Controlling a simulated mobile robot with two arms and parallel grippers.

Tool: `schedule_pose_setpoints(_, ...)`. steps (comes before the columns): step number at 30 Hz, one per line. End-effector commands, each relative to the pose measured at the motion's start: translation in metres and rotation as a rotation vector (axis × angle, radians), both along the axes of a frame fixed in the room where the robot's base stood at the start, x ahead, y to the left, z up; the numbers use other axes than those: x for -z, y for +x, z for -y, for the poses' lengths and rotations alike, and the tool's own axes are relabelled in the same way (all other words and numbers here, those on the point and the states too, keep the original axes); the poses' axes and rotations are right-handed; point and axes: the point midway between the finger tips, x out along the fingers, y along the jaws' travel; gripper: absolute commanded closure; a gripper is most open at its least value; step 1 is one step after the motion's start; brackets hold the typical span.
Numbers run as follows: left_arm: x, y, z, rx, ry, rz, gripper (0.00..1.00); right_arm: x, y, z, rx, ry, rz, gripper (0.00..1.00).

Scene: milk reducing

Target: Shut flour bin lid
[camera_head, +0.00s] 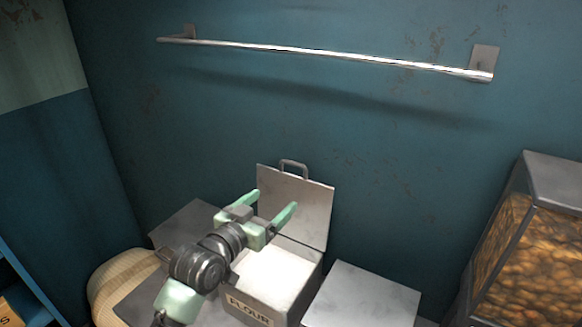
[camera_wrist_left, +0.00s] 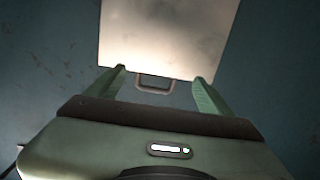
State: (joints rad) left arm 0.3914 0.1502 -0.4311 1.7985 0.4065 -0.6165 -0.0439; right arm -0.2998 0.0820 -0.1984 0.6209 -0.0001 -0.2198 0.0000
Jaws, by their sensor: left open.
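The flour bin (camera_head: 250,306) is a grey metal box labelled FLOUR, with white flour (camera_head: 272,272) inside. Its lid (camera_head: 303,208) stands raised at the back, with a handle (camera_head: 294,164) on its top edge near the wall. My left gripper (camera_head: 273,203) is open and empty above the bin, in front of the raised lid. In the left wrist view the lid (camera_wrist_left: 168,35) fills the top middle, and its handle (camera_wrist_left: 155,83) shows between the two green fingers of my left gripper (camera_wrist_left: 160,85). I cannot tell whether a finger touches the lid. My right gripper is not in view.
A grey metal top (camera_head: 362,296) is right of the bin, and another (camera_head: 187,226) is to its left. A woven sack (camera_head: 112,284) is at lower left. A glass-sided case (camera_head: 535,240) stands at right. A metal rail (camera_head: 330,53) runs along the blue wall above.

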Motion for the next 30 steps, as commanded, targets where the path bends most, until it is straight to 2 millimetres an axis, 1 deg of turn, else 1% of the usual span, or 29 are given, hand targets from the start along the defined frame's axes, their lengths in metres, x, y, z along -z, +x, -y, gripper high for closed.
schedule_pose_setpoints(1,-0.019,0.009,0.005,0.009,-0.012,0.042,0.18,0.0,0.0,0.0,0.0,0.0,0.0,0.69)
schedule_pose_setpoints(3,-0.035,0.016,0.009,0.019,-0.029,0.078,0.18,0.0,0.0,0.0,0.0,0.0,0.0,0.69)
schedule_pose_setpoints(6,-0.045,0.023,0.014,0.024,-0.04,0.1,0.18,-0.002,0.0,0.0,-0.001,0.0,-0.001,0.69)
schedule_pose_setpoints(11,-0.048,0.041,0.027,0.025,-0.042,0.101,0.18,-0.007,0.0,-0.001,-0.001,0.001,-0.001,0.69)
schedule_pose_setpoints(15,-0.047,0.061,0.04,0.025,-0.041,0.1,0.18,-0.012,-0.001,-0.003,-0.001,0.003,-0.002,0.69)
schedule_pose_setpoints(19,-0.046,0.074,0.048,0.024,-0.041,0.099,0.18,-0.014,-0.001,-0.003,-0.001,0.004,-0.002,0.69)
schedule_pose_setpoints(24,-0.044,0.083,0.054,0.024,-0.04,0.1,0.18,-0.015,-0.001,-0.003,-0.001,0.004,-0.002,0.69)
schedule_pose_setpoints(30,-0.044,0.084,0.055,0.024,-0.04,0.101,0.18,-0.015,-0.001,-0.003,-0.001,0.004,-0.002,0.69)
